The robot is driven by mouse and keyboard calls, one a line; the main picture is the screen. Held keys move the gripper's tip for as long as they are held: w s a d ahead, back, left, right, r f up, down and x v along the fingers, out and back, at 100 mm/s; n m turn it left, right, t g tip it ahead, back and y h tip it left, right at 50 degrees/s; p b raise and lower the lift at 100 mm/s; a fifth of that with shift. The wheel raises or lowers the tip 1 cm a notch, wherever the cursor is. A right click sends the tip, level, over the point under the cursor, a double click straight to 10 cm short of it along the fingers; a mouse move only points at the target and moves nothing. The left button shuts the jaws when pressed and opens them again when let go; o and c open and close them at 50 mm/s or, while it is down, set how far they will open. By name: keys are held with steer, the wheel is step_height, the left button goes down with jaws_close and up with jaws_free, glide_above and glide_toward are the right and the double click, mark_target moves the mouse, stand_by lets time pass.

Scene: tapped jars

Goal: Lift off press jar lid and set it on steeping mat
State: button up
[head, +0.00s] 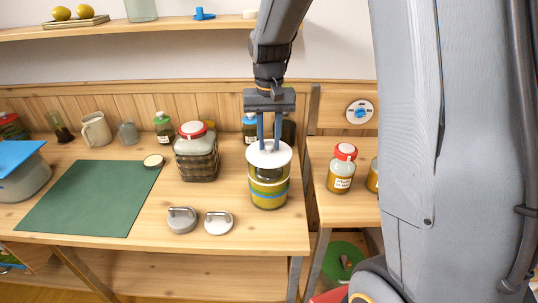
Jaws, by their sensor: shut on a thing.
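The press jar (269,195), a squat glass jar with yellow-green contents and a blue band, stands near the right end of the left bench. Its round white lid (256,159) is right over the jar's mouth; I cannot tell whether it still touches the rim. My gripper (268,148) points straight down, its two blue fingers shut on the lid's middle; the grip itself is small in view. The steeping mat appears to be the dark green mat (85,200), lying flat and bare at the left of the bench.
A grey weight (182,220) and a white handled disc (218,223) lie left of the jar. A wicker-wrapped jar (197,155) stands behind them. A small round lid (153,161) lies at the mat's corner. A red-capped jar (342,170) stands on the right bench.

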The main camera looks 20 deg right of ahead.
mark_target(269, 143)
steer(key=shift+r+p, duration=2.45)
steer(key=shift+r, duration=0.7)
